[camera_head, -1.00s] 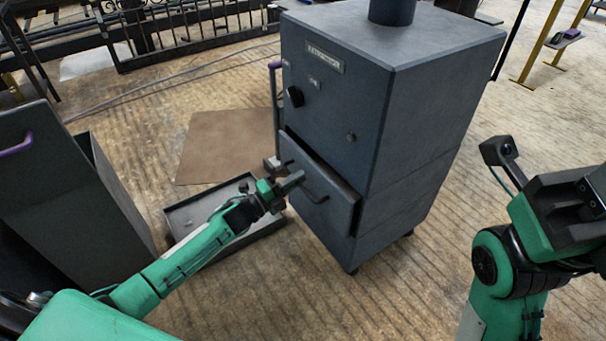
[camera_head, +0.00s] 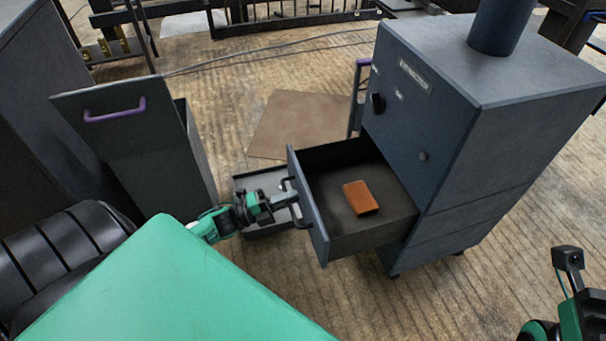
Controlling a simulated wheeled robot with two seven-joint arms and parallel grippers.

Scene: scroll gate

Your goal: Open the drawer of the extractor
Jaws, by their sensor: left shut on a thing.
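The extractor (camera_head: 415,115) is a dark blue-grey cabinet with a label, a black knob and a pipe on top, at the right of the head view. Its drawer (camera_head: 330,222) is pulled well out to the left, showing the open inside. A brown-orange block (camera_head: 360,197) lies on the drawer floor. My left gripper (camera_head: 289,199) is at the drawer's front, shut on the drawer handle (camera_head: 297,208). The gripper partly hides the handle. Of my right arm, only a part shows at the lower right; its fingertips are not visible.
A grey tray (camera_head: 245,184) lies on the floor behind my left gripper. A brown sheet (camera_head: 285,122) lies flat beyond it. A tall grey bin with a purple handle (camera_head: 115,110) stands at the left. Open floor lies in front of the extractor.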

